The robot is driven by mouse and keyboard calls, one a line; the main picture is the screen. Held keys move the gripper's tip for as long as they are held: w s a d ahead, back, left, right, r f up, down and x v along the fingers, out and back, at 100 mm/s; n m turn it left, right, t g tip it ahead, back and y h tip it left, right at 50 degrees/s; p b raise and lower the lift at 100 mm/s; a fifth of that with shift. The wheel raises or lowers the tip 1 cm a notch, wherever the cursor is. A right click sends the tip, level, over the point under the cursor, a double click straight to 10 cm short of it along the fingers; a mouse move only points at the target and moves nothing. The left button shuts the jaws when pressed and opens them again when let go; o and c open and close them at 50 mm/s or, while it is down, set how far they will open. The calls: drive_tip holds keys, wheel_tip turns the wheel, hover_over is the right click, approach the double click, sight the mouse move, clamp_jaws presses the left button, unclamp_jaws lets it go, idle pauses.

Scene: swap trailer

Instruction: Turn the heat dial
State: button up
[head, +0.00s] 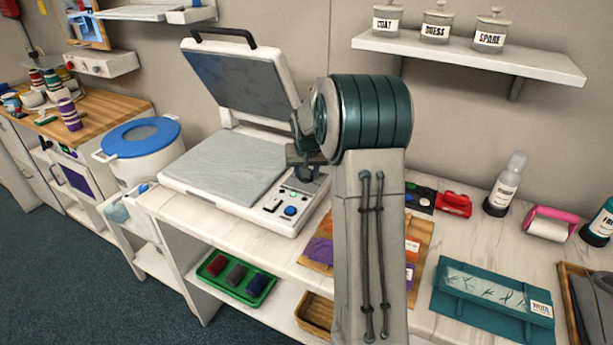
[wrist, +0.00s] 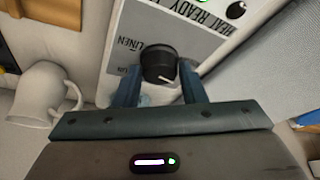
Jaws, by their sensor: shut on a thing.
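The heat dial (wrist: 158,60) is a round black knob with a white pointer mark, on the light panel (wrist: 180,20) of the heat press. The panel reads "HEAT READY" and "LINEN", with another label partly covered. The pointer mark faces my gripper's side, slightly right. My gripper (wrist: 158,82) is shut on the dial, one finger on each side. In the head view my gripper (head: 306,160) is at the right rear of the press (head: 218,165), where the arm hides the dial. The press lid (head: 240,80) stands open.
A white mug (wrist: 45,95) lies left of the panel in the wrist view. The press's front panel has switches and a blue knob (head: 290,211). A shelf with jars (head: 470,55) hangs above. A blue-lidded tub (head: 140,145) stands left of the press.

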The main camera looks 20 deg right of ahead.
drive_tip(key=m+b, duration=0.1)
drive_tip(key=m, duration=0.1)
drive_tip(key=m+h+b, duration=0.1)
drive_tip(key=shift+w+a+f+m+g, duration=0.1)
drive_tip(key=shift+a+m+g, duration=0.1)
drive_tip(key=shift+m+g, duration=0.2)
drive_tip(key=m, duration=0.2)
drive_tip(key=m+g+h+b, duration=0.1)
drive_tip(key=m, duration=0.1)
drive_tip(key=shift+m+g, duration=0.3)
drive_tip(key=shift+m, duration=0.1)
drive_tip(key=o, duration=1)
drive_tip(key=shift+r, duration=0.2)
drive_tip(key=v, duration=1.3)
drive_tip(key=shift+a+r, duration=0.25)
drive_tip(key=shift+a, duration=0.1)
